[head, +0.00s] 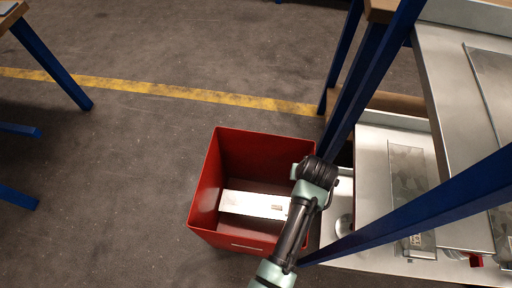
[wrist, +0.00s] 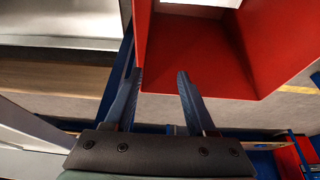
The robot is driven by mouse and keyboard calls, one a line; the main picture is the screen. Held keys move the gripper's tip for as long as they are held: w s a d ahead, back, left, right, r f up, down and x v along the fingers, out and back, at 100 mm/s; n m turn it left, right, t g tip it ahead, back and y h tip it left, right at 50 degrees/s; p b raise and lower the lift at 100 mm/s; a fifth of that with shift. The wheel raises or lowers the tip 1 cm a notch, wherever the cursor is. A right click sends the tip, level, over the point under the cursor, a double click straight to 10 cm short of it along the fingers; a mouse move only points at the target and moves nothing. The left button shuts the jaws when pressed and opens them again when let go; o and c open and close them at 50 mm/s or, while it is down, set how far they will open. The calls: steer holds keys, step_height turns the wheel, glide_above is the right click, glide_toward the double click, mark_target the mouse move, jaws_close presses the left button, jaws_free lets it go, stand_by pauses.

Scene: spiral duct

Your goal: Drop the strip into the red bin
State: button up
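The red bin (head: 262,152) stands on the floor beside the blue-framed bench. Its red walls also fill the upper right of the wrist view (wrist: 200,60). The pale metal strip (head: 250,204) is inside the bin, lying across its lower part, with its right end partly hidden by my arm. A bright pale patch at the top of the wrist view (wrist: 205,3) appears to be part of the strip. My gripper (wrist: 160,82) is open, with nothing between its fingers, near the bin's edge. Its fingers are not clear in the head view.
A bench with blue posts (head: 370,75) and pale metal shelves (head: 375,165) stands close on the right. Another blue-legged table (head: 50,62) is at the left. The grey floor (head: 120,190) left of the bin is clear, with a yellow line (head: 190,92) behind it.

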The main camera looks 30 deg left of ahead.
steer(key=p+v, duration=0.4)
steer(key=v, duration=0.9)
